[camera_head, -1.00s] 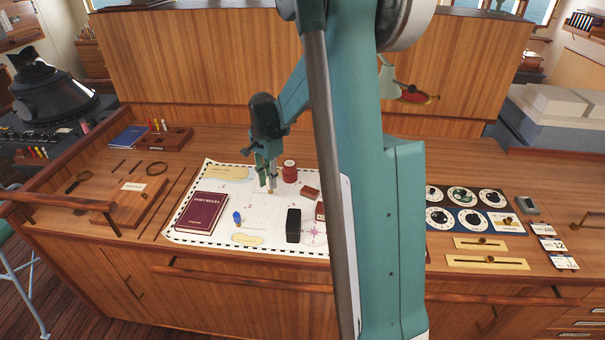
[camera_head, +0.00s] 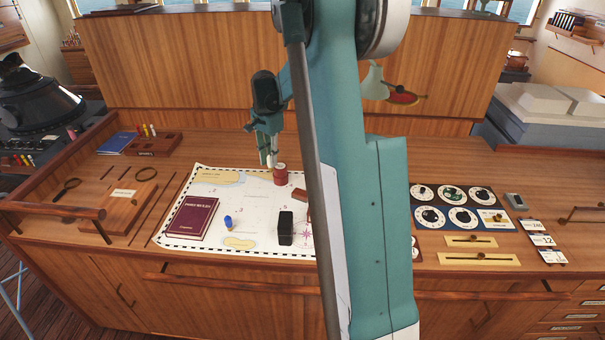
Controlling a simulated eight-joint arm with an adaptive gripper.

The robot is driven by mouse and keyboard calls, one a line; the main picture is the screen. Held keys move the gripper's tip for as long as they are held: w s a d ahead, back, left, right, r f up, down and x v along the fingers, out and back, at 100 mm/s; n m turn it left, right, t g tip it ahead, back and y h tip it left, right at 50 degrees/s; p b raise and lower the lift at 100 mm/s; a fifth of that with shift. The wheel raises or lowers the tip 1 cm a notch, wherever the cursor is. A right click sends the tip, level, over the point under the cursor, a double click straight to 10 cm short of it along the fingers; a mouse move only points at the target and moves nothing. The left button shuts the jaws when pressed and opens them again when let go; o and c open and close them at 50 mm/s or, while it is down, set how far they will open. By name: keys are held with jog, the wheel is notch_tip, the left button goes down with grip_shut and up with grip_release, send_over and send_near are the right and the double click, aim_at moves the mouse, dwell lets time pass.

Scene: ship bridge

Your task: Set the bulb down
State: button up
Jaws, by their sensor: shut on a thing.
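My gripper (camera_head: 267,158) is above the back part of the chart, close to the left of the red round container (camera_head: 281,176) in the picture. It is shut on a small pale thing that I take for the bulb (camera_head: 272,161). The fingers hide part of it, and its shape is too small to make out well. It appears to be held off the chart. A small blue bulb-like piece with a yellowish end (camera_head: 228,223) rests on the chart, apart from my gripper.
The chart (camera_head: 255,208) lies on the wooden desk (camera_head: 150,225). A dark red book (camera_head: 193,218), a black block (camera_head: 286,228) and a reddish block (camera_head: 301,194) lie on it. My arm hides the chart's right side. Dials (camera_head: 452,195) stand to the right.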

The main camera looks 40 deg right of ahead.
jog(key=w+d, duration=0.1)
jog(key=d, duration=0.3)
jog(key=w+d, duration=0.2)
jog(key=d, duration=0.2)
jog(key=w+d, duration=0.1)
jog(key=d, duration=0.3)
jog(key=shift+w+f, duration=0.1)
jog(key=shift+w, duration=0.25)
jog(key=w+d, duration=0.2)
jog(key=d, duration=0.8)
jog(key=shift+d+f, duration=0.2)
jog(key=shift+f, duration=0.1)
notch_tip(320, 180, down, 5)
jog(key=shift+a+r, duration=0.1)
jog(key=shift+a, duration=0.05)
notch_tip(320, 180, down, 6)
jog(key=shift+f, duration=0.2)
jog(key=shift+f, duration=1.85)
